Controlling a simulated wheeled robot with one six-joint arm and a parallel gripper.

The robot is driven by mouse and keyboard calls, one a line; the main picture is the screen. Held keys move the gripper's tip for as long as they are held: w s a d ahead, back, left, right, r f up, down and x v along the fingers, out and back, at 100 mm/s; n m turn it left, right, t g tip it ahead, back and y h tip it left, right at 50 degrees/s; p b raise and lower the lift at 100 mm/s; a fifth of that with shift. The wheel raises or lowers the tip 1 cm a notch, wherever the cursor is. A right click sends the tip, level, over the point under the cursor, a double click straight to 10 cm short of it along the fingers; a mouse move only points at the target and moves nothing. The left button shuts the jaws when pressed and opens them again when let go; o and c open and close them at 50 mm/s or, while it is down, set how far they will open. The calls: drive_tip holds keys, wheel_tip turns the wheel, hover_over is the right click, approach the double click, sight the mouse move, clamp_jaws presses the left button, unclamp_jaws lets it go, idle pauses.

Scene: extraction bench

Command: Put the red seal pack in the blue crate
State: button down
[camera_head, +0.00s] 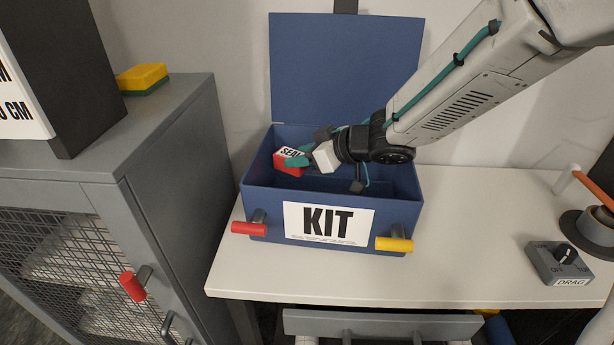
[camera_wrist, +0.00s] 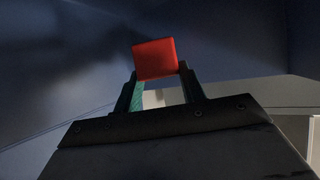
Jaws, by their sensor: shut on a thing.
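The red seal pack (camera_head: 287,166), a small red box with a white top marked SEAL, is inside the blue crate (camera_head: 258,197) near its left end. It also shows as a red block in the wrist view (camera_wrist: 154,59). My gripper (camera_head: 296,161) reaches into the crate from the right, its green fingers shut on the pack. In the wrist view my gripper (camera_wrist: 157,88) has one finger at each side of the pack. The crate is labelled KIT and its lid (camera_head: 345,70) stands open at the back. I cannot tell whether the pack touches the crate floor.
The crate stands on a white bench (camera_head: 460,280). Red (camera_head: 249,229) and yellow (camera_head: 394,244) handles stick out from its front. A grey mesh cabinet (camera_head: 160,130) with a yellow sponge (camera_head: 142,77) is on the left. A DRAG control box (camera_head: 558,263) sits at right.

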sight(303, 173)
drive_tip(key=shift+f, duration=2.35)
drive_tip(key=shift+f, duration=0.1)
drive_tip(key=shift+f, duration=0.5)
drive_tip(key=c, duration=0.8)
unclamp_jaws()
drive_tip(key=shift+c, duration=0.2)
drive_tip(key=shift+r, duration=0.55)
drive_tip(key=v, duration=0.7)
drive_tip(key=shift+s+d+r, duration=0.2)
drive_tip(key=shift+d, duration=0.1)
